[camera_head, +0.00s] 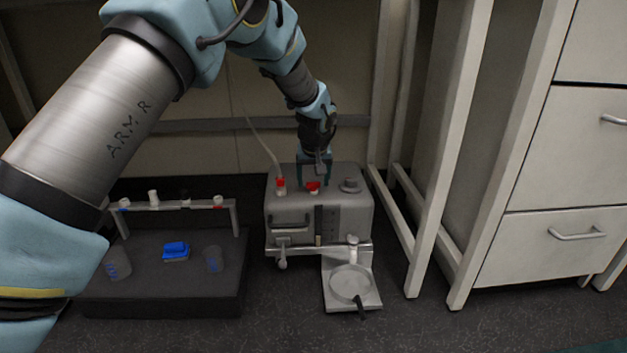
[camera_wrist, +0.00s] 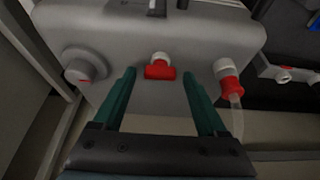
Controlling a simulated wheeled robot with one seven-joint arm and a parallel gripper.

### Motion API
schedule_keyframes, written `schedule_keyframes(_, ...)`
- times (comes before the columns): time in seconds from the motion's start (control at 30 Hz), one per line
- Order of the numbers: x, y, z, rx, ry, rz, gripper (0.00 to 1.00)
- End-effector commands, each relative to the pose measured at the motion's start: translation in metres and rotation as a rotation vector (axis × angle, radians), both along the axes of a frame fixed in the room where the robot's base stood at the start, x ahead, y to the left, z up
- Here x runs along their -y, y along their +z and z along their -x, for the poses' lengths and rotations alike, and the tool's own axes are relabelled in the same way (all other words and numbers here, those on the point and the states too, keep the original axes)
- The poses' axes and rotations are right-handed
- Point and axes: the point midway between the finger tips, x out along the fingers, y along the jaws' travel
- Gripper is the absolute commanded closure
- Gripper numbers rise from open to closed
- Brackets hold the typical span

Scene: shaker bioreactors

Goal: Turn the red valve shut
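The red valve (camera_head: 313,187) sits on top of a grey box-shaped device (camera_head: 345,215). In the wrist view the valve (camera_wrist: 160,71) has a red crossbar handle lying sideways on a white stem. My gripper (camera_head: 314,178) is above the device, pointing down. In the wrist view its two teal fingers (camera_wrist: 158,78) are spread apart, with the valve handle showing in the gap near their tips. A clear space shows on both sides of the handle. I cannot tell how far the fingertips are from it in height.
A red-and-white fitting with a tube (camera_wrist: 228,80) stands to one side of the valve, and a grey knob (camera_wrist: 80,68) to the other. A rack (camera_head: 165,206) is at left. A balance-like plate (camera_head: 351,284) sits in front. White drawers (camera_head: 550,150) are at right.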

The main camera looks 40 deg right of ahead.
Motion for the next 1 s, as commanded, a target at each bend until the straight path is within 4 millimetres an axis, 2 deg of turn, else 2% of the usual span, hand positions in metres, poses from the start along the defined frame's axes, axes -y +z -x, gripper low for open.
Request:
schedule_keyframes(0.07, 0.0000, 0.0001, 0.0000, 0.000, 0.000, 0.000, 0.36)
schedule_keyframes(0.63, -0.0003, 0.0001, -0.0001, 0.001, 0.000, -0.001, 1.00)
schedule_keyframes(1.0, -0.0006, 0.0033, -0.0003, -0.001, -0.042, -0.001, 1.00)
